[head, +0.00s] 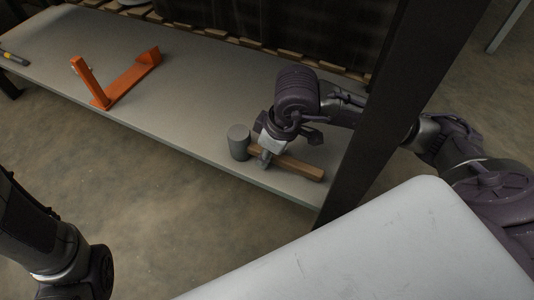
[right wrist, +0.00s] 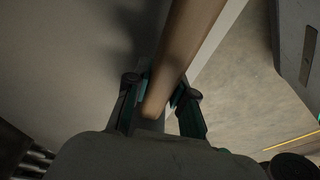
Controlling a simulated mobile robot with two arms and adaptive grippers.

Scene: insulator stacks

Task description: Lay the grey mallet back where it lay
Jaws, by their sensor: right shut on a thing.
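The grey mallet (head: 239,142) has a grey cylindrical head and a wooden handle (head: 300,167). In the head view it is at the front right part of the grey shelf, close to the front edge. My right gripper (head: 266,158) is shut on the mallet, on the handle near the head. In the right wrist view the wooden handle (right wrist: 186,50) runs between the two fingers (right wrist: 160,105). I cannot tell whether the mallet touches the shelf. In the head view part of my left arm shows at the lower left, but its fingers are out of view.
An orange bracket-like frame (head: 130,80) stands on the shelf (head: 190,75) to the left. A dark upright post (head: 395,100) stands right of my right gripper. The shelf between bracket and mallet is clear.

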